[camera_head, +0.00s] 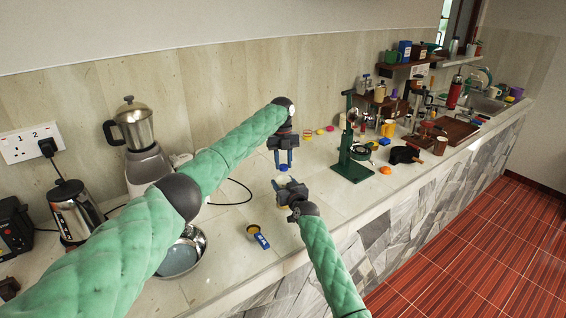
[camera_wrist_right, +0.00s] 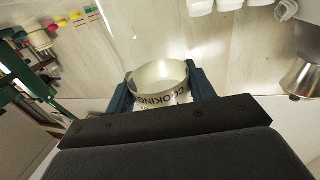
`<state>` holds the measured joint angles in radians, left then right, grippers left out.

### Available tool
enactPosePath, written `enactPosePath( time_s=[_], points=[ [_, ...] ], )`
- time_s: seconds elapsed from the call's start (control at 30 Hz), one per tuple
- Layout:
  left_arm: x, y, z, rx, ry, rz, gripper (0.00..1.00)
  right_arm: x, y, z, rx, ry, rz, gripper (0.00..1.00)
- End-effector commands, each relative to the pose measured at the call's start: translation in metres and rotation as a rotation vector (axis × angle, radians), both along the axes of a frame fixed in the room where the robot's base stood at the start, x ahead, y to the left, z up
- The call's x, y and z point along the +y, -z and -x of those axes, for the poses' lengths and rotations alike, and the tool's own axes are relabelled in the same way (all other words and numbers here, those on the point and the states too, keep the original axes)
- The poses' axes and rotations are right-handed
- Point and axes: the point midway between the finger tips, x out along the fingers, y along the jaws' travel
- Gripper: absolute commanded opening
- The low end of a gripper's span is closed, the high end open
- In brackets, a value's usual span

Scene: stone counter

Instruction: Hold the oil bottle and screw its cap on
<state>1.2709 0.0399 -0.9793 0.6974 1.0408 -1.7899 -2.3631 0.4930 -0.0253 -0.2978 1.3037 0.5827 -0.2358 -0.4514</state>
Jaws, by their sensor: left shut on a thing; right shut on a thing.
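The oil bottle (camera_head: 284,180) is pale with dark "COOKING" lettering; it also shows in the right wrist view (camera_wrist_right: 160,82). My right gripper (camera_head: 281,184) is shut on it, with a finger on either side in the right wrist view (camera_wrist_right: 162,92). My left gripper (camera_head: 283,162) points down just above the bottle. It is shut on a small blue cap (camera_head: 284,168), mostly hidden by the fingers. The cap is close over the bottle's top; I cannot tell whether they touch. The bottle's lower part is hidden by the right gripper.
A steel bowl (camera_head: 181,258) and a small blue-and-yellow item (camera_head: 261,240) lie near the counter's front. A green stand (camera_head: 352,168) is right of the grippers. A blender (camera_head: 146,160) and kettle (camera_head: 75,215) stand left. Counter around the blue-and-yellow item is clear.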

Motion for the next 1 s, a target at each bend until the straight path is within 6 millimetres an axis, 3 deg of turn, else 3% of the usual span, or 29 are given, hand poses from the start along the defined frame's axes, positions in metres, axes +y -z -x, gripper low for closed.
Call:
enactPosePath(
  time_s=[0.2,0.4,0.77,0.8,0.9,1.0],
  points=[
    [0.0000,-0.0001,-0.0012,-0.002,0.294,-0.001,0.10,-0.0005,0.0006,0.0003,0.000,0.001,0.000,0.00],
    [-0.0002,0.0001,-0.0013,-0.001,0.479,-0.001,0.10,-0.0004,0.0006,0.0004,0.000,0.000,0.000,0.00],
    [0.0003,-0.0002,-0.0015,-0.001,0.516,-0.001,0.10,-0.0003,0.0007,0.0004,0.000,0.000,0.000,0.00],
    [0.0003,-0.0002,-0.0015,-0.001,0.516,-0.001,0.33,-0.0003,0.0007,0.0004,0.000,0.000,0.000,0.00],
    [-0.0001,-0.0002,-0.0014,0.000,0.516,0.000,0.52,-0.0003,0.0007,0.0004,0.000,0.000,0.000,0.00],
    [-0.0006,-0.0001,-0.0011,0.000,0.516,0.000,0.52,-0.0002,0.0007,0.0003,0.000,0.000,0.000,0.00]
  ],
)
